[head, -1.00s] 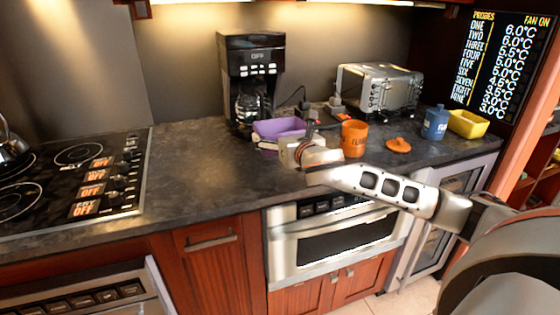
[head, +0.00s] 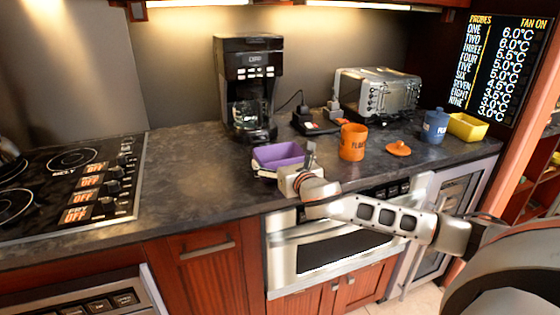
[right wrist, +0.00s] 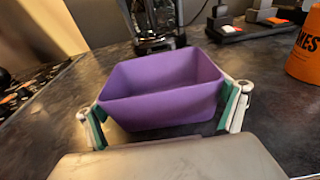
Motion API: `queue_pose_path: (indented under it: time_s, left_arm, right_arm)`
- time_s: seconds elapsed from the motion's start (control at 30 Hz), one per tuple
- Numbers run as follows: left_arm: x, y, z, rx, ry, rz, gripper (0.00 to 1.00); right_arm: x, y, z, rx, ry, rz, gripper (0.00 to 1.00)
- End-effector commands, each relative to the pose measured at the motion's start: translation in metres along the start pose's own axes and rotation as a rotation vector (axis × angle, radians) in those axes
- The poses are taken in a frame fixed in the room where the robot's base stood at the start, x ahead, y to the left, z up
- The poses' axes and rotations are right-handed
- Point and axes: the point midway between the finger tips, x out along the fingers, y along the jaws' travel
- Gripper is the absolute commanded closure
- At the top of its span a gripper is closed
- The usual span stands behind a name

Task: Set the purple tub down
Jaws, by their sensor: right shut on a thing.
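The purple tub (head: 278,156) is in front of the coffee maker, over the dark counter near its front edge. It looks upright and empty. My right gripper (head: 285,164) is shut on it, reaching from the front right with a finger on either side. In the right wrist view the tub (right wrist: 165,88) sits between the green-padded fingers (right wrist: 165,112). Its underside is hidden, so I cannot tell whether it touches the counter. My left gripper is not in view.
The coffee maker (head: 248,90) stands behind the tub. An orange canister (head: 353,142), an orange lid (head: 398,148), a blue canister (head: 435,125) and a yellow tub (head: 467,127) are to the right, with a toaster (head: 376,94) behind. The counter (head: 195,180) left of the tub is clear.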

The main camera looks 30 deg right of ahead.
Motion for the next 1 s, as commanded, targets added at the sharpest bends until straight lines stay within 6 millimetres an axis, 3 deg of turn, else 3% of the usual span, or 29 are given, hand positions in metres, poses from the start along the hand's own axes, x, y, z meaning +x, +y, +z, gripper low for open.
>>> queue_pose_path:
  time_s: [0.03, 0.07, 0.47, 1.0]
  left_arm:
    - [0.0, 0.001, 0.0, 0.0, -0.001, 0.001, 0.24]
    - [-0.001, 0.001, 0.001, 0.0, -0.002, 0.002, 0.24]
    - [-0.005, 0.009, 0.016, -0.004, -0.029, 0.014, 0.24]
    - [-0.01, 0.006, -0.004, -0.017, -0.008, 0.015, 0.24]
  right_arm:
    - [0.0, 0.0, -0.002, 0.0, 0.001, 0.0, 0.27]
    - [0.0, 0.0, -0.002, 0.0, 0.001, 0.0, 0.0]
    - [-0.005, 0.0, 0.002, -0.001, 0.002, 0.001, 0.0]
    - [-0.103, 0.0, 0.002, -0.001, 0.002, 0.002, 0.0]
